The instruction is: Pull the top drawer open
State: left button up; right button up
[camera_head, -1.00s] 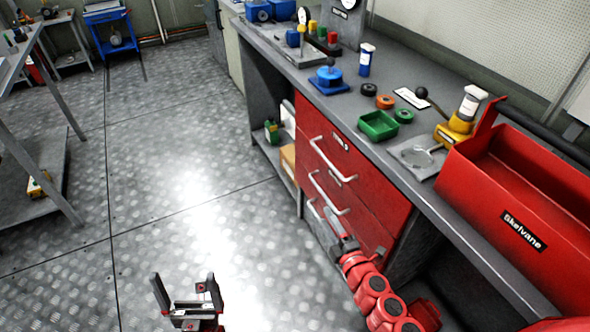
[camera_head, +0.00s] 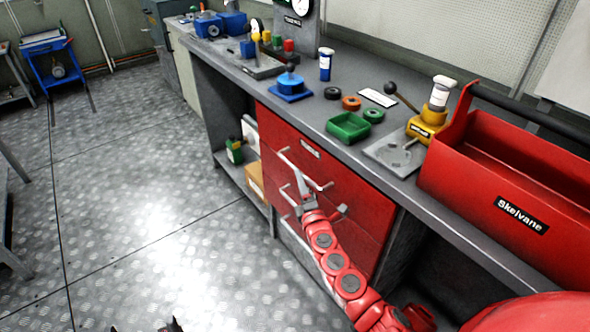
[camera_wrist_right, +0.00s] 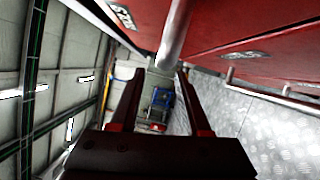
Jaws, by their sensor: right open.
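The top drawer (camera_head: 345,178) is the upper red front in the bench cabinet and looks closed, flush with the cabinet. Its pale bar handle (camera_head: 304,170) runs along the front. My right gripper (camera_head: 301,186) is at this handle, with the red arm coming up from the lower right. In the right wrist view the open jaws (camera_wrist_right: 160,75) have the handle bar (camera_wrist_right: 175,38) running to between their tips; I cannot tell whether they touch it. Only the fingertips of my left gripper (camera_head: 147,327) show at the bottom edge, apart from each other.
Lower red drawers with handles (camera_head: 291,196) sit below. On the bench (camera_head: 305,118) stand a green tray (camera_head: 348,127), a blue fixture (camera_head: 290,87), a yellow device (camera_head: 427,125) and a red toolbox (camera_head: 510,190). The floor (camera_head: 150,200) left of the cabinet is clear.

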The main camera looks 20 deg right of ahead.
aim_at(295, 167)
jog(key=shift+w+d+r+b, duration=0.1)
jog(key=shift+w+b, duration=0.25)
jog(key=shift+w, duration=1.2)
jog(key=shift+w+r+b, duration=0.1)
jog(key=shift+w+b, duration=0.25)
jog(key=shift+w, duration=1.2)
jog(key=shift+c, duration=0.2)
grip_shut()
jog(key=shift+f, duration=0.1)
